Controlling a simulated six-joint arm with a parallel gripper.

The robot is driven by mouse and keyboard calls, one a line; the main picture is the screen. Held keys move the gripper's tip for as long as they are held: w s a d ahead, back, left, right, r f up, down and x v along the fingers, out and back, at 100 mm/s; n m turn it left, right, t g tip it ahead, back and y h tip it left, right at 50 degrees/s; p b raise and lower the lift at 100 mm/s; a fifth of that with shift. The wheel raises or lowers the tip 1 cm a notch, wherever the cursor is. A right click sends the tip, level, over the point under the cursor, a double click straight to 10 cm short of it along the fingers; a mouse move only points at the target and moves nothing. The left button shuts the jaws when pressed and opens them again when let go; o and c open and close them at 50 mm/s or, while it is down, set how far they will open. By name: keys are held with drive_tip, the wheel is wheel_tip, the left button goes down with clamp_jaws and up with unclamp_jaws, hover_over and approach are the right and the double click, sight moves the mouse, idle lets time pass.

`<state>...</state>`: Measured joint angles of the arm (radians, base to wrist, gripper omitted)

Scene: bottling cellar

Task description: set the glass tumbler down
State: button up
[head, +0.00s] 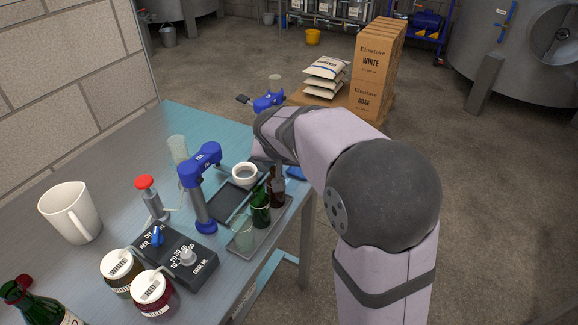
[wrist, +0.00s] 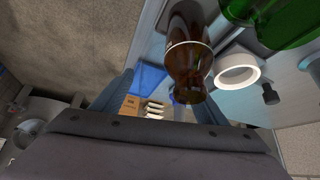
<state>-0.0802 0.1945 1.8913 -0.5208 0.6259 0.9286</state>
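A clear glass tumbler (head: 243,236) stands upright on the near end of a small grey tray (head: 272,234), beside a green bottle (head: 261,207) and a brown bottle (head: 277,188). My gripper (wrist: 168,98) shows in the wrist view with its bluish fingers wide apart, and I see no glass between them. In the head view my wrist hides most of it, above the table edge beyond the brown bottle. The brown bottle (wrist: 187,55) and green bottle (wrist: 270,22) loom close in the wrist view; the tumbler is not visible there.
A mug (head: 70,212), jars (head: 154,292) and a black control box (head: 180,255) crowd the near table. A blue cloth (head: 296,173) lies near the edge.

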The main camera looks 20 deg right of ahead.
drive_tip(key=shift+r, duration=0.15)
drive_tip(key=shift+r, duration=0.15)
drive_tip(key=v, duration=1.1)
drive_tip(key=shift+s+a+r, duration=0.2)
drive_tip(key=shift+r, duration=0.05)
drive_tip(key=s+d+f+m+g+h+b, duration=0.1)
drive_tip(key=s+d+f+m+g+b, duration=0.25)
drive_tip(key=d+f, duration=0.6)
drive_tip(key=s+a+f+n+g+y+p, duration=0.1)
drive_tip(key=s+a+f+n, duration=0.25)
drive_tip(key=s, duration=0.25)
drive_tip(key=s+a+f+n+g+y+p, duration=0.1)
drive_tip(key=s+a+f+n+y+p, duration=0.1)
drive_tip(key=s+a+f, duration=0.3)
drive_tip(key=s+a+f+n+y+p, duration=0.1)
drive_tip(key=s+f+n, duration=0.2)
drive_tip(key=s, duration=0.4)
wheel_tip(320, 180, up, 15)
drive_tip(key=p, duration=1.5)
drive_tip(key=shift+n, duration=0.3)
drive_tip(key=shift+a, duration=0.15)
